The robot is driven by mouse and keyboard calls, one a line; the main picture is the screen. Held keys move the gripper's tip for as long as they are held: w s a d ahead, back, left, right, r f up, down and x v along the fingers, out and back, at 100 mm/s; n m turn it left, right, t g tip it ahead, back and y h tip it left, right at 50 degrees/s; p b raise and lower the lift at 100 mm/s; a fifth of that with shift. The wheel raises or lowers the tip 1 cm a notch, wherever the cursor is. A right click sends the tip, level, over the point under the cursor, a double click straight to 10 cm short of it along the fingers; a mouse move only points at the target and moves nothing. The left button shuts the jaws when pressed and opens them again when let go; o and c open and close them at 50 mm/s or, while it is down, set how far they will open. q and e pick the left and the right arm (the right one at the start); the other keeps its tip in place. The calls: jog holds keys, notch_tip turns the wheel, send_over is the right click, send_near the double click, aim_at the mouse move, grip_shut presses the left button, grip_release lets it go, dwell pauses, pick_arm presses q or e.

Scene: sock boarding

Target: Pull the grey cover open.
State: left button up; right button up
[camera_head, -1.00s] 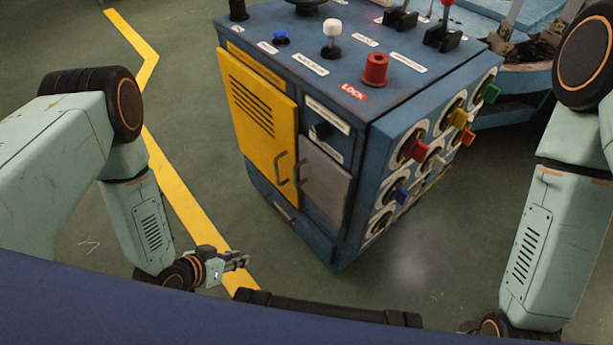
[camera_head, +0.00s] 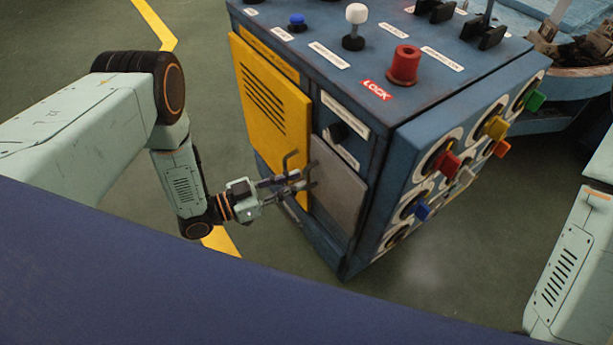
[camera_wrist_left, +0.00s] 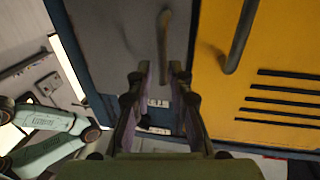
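The grey cover (camera_head: 345,200) is a flat panel on the front of the blue cabinet, right of the yellow door (camera_head: 268,95). It looks closed. In the left wrist view the grey cover (camera_wrist_left: 112,40) carries an upright bar handle (camera_wrist_left: 164,40). My left gripper (camera_head: 298,182) is at the handles, in front of the cover's left edge. In the wrist view its two fingers (camera_wrist_left: 162,82) stand apart, with the lower end of the grey handle showing between them. I cannot tell whether they touch it. My right gripper is out of view.
The yellow door's handle (camera_wrist_left: 239,38) is close beside the left fingers. The red LOCK knob (camera_head: 404,65) is on top of the cabinet. Colored knobs stick out on its right side. The floor in front is clear.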

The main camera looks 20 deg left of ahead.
aim_at(305, 178)
pick_arm(q)
jog(key=shift+b+x, duration=0.35)
jog(key=shift+x, duration=1.4)
jog(key=shift+w+a, duration=0.1)
grip_shut()
